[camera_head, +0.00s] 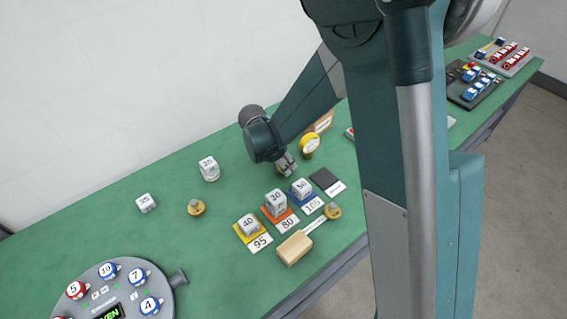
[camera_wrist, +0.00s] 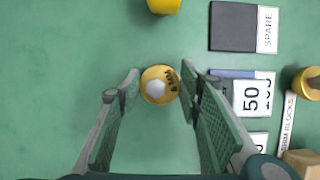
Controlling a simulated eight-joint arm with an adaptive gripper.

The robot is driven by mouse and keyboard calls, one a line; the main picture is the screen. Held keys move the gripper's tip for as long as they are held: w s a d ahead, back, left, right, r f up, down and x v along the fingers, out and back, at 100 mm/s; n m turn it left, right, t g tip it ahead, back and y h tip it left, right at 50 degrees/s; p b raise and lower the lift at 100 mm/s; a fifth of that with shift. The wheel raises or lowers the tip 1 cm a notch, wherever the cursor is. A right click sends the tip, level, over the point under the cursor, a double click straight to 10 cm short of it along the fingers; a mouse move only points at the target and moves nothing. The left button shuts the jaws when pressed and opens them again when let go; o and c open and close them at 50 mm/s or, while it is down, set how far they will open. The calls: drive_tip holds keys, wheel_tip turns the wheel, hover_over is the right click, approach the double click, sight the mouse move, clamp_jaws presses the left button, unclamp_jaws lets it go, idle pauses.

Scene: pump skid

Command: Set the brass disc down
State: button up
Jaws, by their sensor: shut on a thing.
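The brass disc (camera_wrist: 158,85) is between my gripper's fingertips (camera_wrist: 160,82) in the wrist view. It is round and gold, with a pale centre and small dark lettering on its face. My gripper is shut on it. In the head view my gripper (camera_head: 287,164) is low over the green table, behind the number blocks; the disc is hard to make out there. I cannot tell whether the disc touches the table.
A blue pad with block 50 (camera_head: 301,188) and a dark spare pad (camera_head: 325,179) are close by.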

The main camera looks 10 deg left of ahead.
drive_tip(key=shift+f, duration=0.1)
drive_tip(key=o, duration=1)
drive_tip(key=shift+c, duration=0.2)
drive_tip(key=p+v, duration=0.1)
drive_tip(key=v, duration=1.1)
idle(0.6)
